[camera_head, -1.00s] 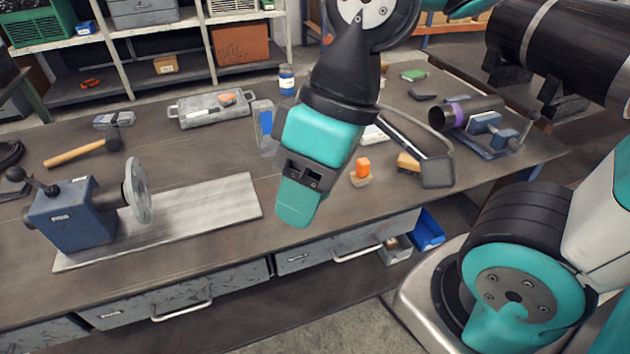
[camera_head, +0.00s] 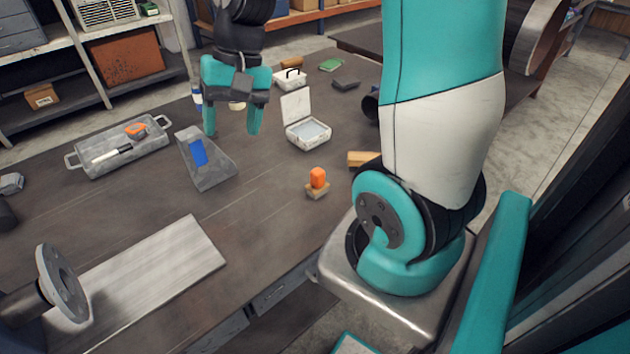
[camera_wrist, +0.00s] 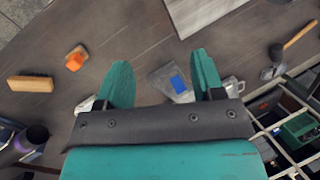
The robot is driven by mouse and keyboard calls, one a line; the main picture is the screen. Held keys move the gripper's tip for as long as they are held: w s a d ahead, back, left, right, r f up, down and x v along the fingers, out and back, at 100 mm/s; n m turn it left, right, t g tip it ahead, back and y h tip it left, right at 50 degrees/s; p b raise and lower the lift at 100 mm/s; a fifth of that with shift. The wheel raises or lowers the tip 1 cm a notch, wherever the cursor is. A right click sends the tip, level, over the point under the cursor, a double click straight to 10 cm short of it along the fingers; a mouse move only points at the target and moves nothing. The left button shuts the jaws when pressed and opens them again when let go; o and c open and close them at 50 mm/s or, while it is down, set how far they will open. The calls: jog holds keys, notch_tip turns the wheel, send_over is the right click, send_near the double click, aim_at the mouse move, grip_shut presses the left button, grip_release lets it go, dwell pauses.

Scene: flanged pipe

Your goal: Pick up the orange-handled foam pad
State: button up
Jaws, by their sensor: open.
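The orange-handled foam pad (camera_head: 317,184) sits on the workbench near its front edge, with a tan base under an orange handle. In the wrist view the pad (camera_wrist: 75,60) is at the upper left, clear of the fingers. My gripper (camera_head: 232,130) is open and empty, above the bench farther back and to the left of the pad. Its two teal fingers point down in the head view. In the wrist view the gripper (camera_wrist: 160,80) shows its fingers spread apart, with nothing held between them.
A grey wedge stand with a blue panel (camera_head: 207,165) stands left of the pad. An open white case (camera_head: 305,130) is behind it. A wooden block or brush (camera_head: 362,159) lies to its right. A metal tray (camera_head: 122,148) is at the left. Bare bench lies between the stand and pad.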

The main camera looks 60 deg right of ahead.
jog(key=d+f+m, duration=0.2)
jog(key=d+m, duration=0.2)
jog(key=d, duration=0.3)
jog(key=d+f+m, duration=0.3)
jog(key=d+m, duration=0.1)
jog(key=d, duration=0.3)
jog(key=m, duration=0.7)
send_near(318, 171)
jog(key=shift+t+y, duration=0.3)
jog(key=p+x, duration=0.1)
jog(key=x, duration=0.1)
jog(key=p+x, duration=0.1)
jog(key=x, duration=0.1)
jog(key=p+x, duration=0.1)
jog(key=shift+s+d+f, duration=0.1)
jog(key=shift+s+f, duration=0.1)
jog(key=shift+f, duration=0.3)
jog(key=shift+p+x, duration=1.5)
jog(key=shift+x, duration=1.75)
jog(key=c, duration=1.1)
notch_tip(318, 171, up, 20)
jog(key=b, duration=0.3)
jog(key=shift+b, duration=0.3)
